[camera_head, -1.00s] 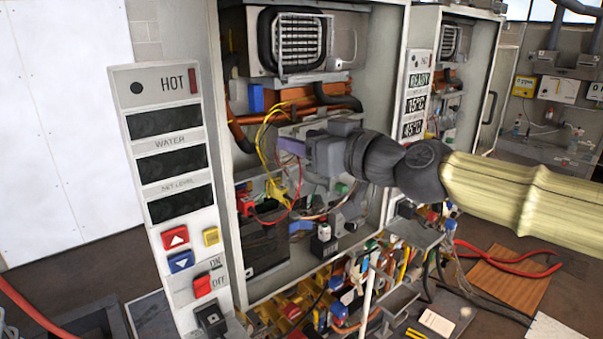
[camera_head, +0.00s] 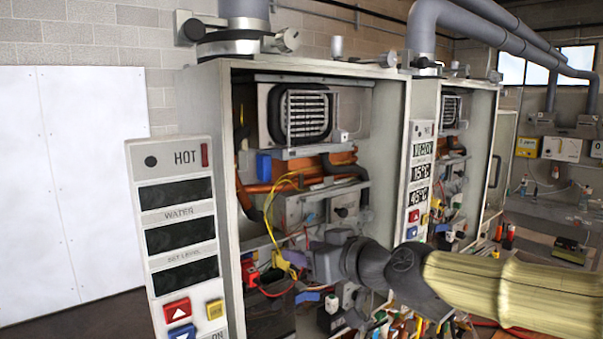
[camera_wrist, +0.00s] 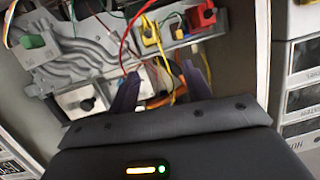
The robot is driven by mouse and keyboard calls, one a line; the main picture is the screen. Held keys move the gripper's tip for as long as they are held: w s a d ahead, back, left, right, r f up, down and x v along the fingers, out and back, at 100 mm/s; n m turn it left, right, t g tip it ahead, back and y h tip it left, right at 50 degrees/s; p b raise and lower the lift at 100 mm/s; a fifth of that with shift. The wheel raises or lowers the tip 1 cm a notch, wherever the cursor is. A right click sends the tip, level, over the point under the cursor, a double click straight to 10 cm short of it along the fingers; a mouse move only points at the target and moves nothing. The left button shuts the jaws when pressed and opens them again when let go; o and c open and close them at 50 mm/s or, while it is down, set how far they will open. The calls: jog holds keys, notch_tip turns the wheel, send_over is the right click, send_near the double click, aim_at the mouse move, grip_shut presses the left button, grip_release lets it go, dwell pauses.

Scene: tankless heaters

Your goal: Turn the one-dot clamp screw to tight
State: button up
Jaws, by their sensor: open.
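In the head view, a metal clamp (camera_head: 228,47) rings the grey flue pipe on top of the nearer heater. A second clamp (camera_head: 424,66) is on the farther heater's pipe. I cannot make out dot marks on any of them. My gripper (camera_head: 298,259) is inside the nearer heater's open cabinet, well below the clamps. In the wrist view its purple fingers (camera_wrist: 163,88) are apart, with only wires and fittings visible behind them.
The nearer heater cabinet (camera_head: 393,115) is open, with wires, pipes and a grilled metal box (camera_head: 304,113) inside. Its control panel (camera_head: 180,235) stands at the left. The farther heater (camera_head: 465,150) is close on the right.

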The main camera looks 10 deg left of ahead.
jog(key=s+d+f+m+g+h, duration=0.1)
jog(key=d+f+g+h, duration=0.15)
jog(key=f, duration=0.95)
jog(key=s+d+f+m+g+h, duration=0.15)
jog(key=d+f+h, duration=0.25)
jog(key=f, duration=0.9)
jog(key=s+d+f+m+g+h+b, duration=0.1)
jog(key=s+d+f+m+h, duration=0.1)
jog(key=s+d, duration=0.4)
jog(key=s+d+f+m+g+h, duration=0.1)
jog(key=s+d+f+m+h, duration=0.2)
jog(key=d, duration=1)
jog(key=s+f+m, duration=0.2)
jog(key=s+f, duration=0.1)
jog(key=shift+s+d+h+b, duration=0.3)
jog(key=shift+h+b, duration=0.05)
jog(key=shift+c, duration=1.4)
jog(key=shift+w, duration=0.15)
